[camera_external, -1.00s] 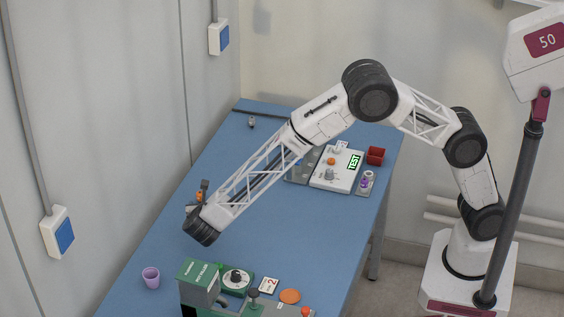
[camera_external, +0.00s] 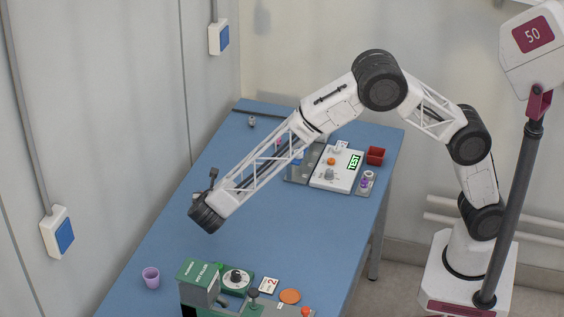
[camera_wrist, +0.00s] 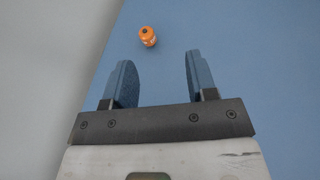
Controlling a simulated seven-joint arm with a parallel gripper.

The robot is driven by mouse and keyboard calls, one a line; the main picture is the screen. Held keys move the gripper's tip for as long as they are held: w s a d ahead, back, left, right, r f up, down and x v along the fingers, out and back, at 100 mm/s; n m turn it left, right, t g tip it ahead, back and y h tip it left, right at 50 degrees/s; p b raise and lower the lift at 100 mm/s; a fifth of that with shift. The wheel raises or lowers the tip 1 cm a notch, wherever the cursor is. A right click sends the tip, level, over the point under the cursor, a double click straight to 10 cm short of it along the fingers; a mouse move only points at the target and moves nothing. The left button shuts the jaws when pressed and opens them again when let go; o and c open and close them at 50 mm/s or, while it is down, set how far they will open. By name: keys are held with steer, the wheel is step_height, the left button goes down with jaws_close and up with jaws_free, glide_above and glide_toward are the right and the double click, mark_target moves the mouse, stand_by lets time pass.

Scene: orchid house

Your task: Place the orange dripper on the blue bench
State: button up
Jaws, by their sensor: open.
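The orange dripper (camera_wrist: 148,36) is a small orange piece with a dark spot on its top. In the wrist view it stands on the blue bench (camera_external: 262,228), whose surface also fills much of the wrist view (camera_wrist: 255,70). My gripper (camera_wrist: 158,61) is open, with its two blue-grey fingers apart and nothing between them. The dripper lies beyond the fingertips, a little left of the midline, apart from both fingers. In the external view my wrist hides the fingers, and I cannot make out the dripper there.
A purple cup (camera_external: 151,277) and a green machine (camera_external: 199,285) stand at the near end. An orange disc (camera_external: 290,296) lies beside them. A white test panel (camera_external: 336,167) and a red box (camera_external: 375,155) are at the far right. The bench middle is clear; a wall runs along its left.

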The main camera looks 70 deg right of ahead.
steer(key=s+d+r+m+g+y, duration=0.25)
steer(key=s+d+r+m, duration=0.35)
steer(key=s+d+r, duration=0.45)
steer(key=s+d+r+m+g+y, duration=0.25)
steer(key=s+d+r+m, duration=0.4)
steer(key=s, duration=0.75)
steer(key=s+d+r+m+y, duration=0.1)
steer(key=s+d+m+y, duration=0.1)
steer(key=s, duration=0.8)
steer(key=s+d+r+m+t+y, duration=0.1)
steer(key=s+m, duration=0.3)
steer(key=s, duration=0.7)
steer(key=s+d+m+t+y, duration=0.1)
steer(key=s+d+m+y, duration=0.2)
steer(key=s, duration=0.7)
steer(key=shift+s+d+r+m+y, duration=0.2)
steer(key=shift+r+m+y, duration=0.2)
steer(key=shift+m, duration=0.05)
